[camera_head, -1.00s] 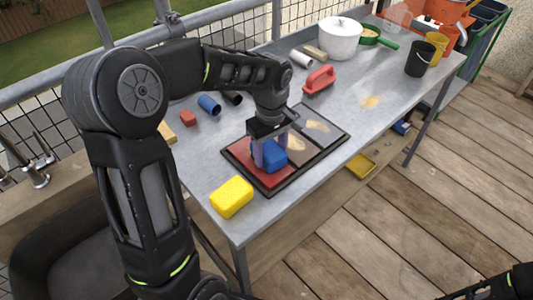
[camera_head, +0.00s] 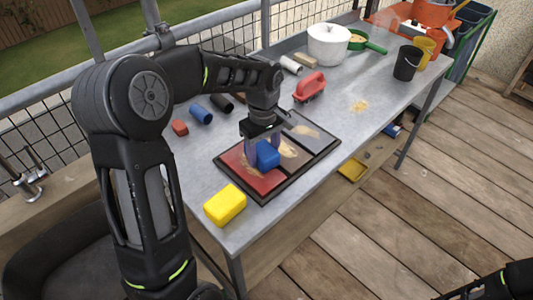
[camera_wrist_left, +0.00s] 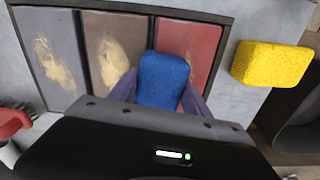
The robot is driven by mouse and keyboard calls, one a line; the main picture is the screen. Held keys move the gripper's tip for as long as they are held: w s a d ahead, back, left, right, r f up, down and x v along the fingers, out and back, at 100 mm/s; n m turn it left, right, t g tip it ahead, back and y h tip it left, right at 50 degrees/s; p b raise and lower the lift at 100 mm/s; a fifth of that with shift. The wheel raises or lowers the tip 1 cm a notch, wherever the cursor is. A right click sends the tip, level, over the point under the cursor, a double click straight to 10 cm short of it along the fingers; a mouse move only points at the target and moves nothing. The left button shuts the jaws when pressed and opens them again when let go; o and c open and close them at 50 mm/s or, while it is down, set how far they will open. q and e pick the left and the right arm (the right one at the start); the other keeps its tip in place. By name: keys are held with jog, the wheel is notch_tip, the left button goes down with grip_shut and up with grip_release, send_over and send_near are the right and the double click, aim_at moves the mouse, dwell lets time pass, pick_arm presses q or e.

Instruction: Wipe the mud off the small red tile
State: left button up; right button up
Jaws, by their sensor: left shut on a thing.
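The small red tile (camera_head: 262,184) lies in a dark-framed tray (camera_head: 273,199), at its near-left end. Tan mud shows on the tile beside the sponge in the head view, and a small patch shows in the left wrist view. My left gripper (camera_head: 262,142) is shut on a blue sponge (camera_head: 267,157) over the red tile, near the brown tile's edge. The sponge also shows in the left wrist view (camera_wrist_left: 163,80), where it hides part of the red tile (camera_wrist_left: 194,42). I cannot tell whether it presses on the surface. My right gripper is out of view.
The brown tile (camera_wrist_left: 117,35) and grey tile (camera_wrist_left: 47,40) beside it also carry tan smears. A yellow sponge (camera_head: 225,205) lies close to the tray at the table's front. A red-handled brush (camera_head: 309,87), white pot (camera_head: 329,44) and black cup (camera_head: 407,63) stand farther back.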

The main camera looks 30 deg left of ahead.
aim_at(240, 171)
pick_arm(q)
jog(key=shift+s+a+f+b, duration=0.1)
jog(key=shift+s+a+b, duration=0.2)
jog(key=shift+s, duration=0.45)
jog(key=shift+s+a, duration=0.2)
jog(key=shift+s, duration=0.8)
jog(key=shift+s+f, duration=0.1)
jog(key=shift+s, duration=0.05)
jog(key=shift+s+a+b, duration=0.2)
jog(key=shift+s+a, duration=0.05)
jog(key=shift+s, duration=0.55)
jog(key=shift+s+a+b, duration=0.2)
jog(key=shift+s+a, duration=0.05)
jog(key=shift+s, duration=0.55)
jog(key=shift+a, duration=0.1)
jog(key=shift+w+a+r+p, duration=0.15)
jog(key=shift+w+a, duration=0.05)
jog(key=shift+a, duration=0.2)
jog(key=shift+w+a+r+p, duration=0.1)
jog(key=shift+w+a+p, duration=0.05)
jog(key=shift+a, duration=0.25)
jog(key=shift+w, duration=0.1)
